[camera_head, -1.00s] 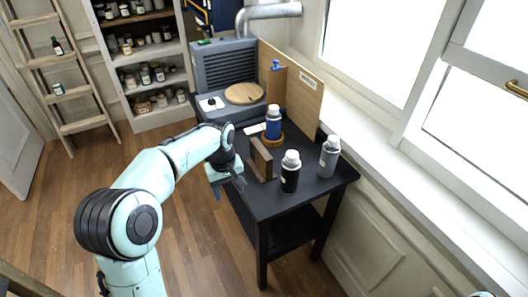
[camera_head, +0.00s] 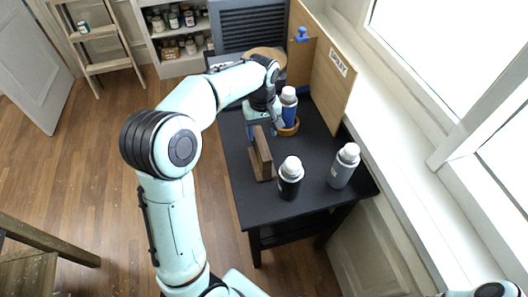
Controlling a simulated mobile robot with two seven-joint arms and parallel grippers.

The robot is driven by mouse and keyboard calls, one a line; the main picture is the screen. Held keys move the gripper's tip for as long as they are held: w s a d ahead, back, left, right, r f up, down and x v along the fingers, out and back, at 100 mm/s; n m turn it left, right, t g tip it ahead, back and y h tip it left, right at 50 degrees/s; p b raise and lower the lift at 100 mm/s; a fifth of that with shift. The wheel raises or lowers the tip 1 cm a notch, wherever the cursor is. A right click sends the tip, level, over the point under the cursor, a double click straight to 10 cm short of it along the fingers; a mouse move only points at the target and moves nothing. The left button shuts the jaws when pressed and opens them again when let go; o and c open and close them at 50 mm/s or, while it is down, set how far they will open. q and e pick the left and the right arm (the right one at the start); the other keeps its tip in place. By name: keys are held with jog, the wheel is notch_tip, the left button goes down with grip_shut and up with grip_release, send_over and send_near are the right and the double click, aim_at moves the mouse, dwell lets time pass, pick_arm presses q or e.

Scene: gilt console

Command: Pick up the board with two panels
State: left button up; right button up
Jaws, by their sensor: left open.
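A tall light-wood board of two panels (camera_head: 330,85) stands upright at the back right of the black table, its panels meeting at an angle; one bears a dark-lettered label. A smaller dark brown wooden piece (camera_head: 264,154), with an upright slab and a low base, stands near the table's left edge. My left gripper (camera_head: 266,129) is open just behind and above this brown piece, beside the blue bottle. My arm partly hides its fingers, and I cannot tell whether they touch anything. My right gripper is out of view.
A blue bottle (camera_head: 289,108) stands on a round wooden base. A black bottle (camera_head: 289,184) and a grey bottle (camera_head: 342,172) stand at the front of the black table (camera_head: 239,190). A grey louvred unit (camera_head: 250,33) is behind. The window sill bounds the right.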

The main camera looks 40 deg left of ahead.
aim_at(262, 142)
pick_arm(q)
notch_tip(262, 142, down, 3)
jog(key=shift+s+f, duration=0.1)
jog(key=shift+f, duration=0.5)
notch_tip(262, 142, down, 5)
jog(key=shift+c, duration=0.3)
jog(key=c, duration=1)
grip_shut()
jog(key=shift+r, duration=0.15)
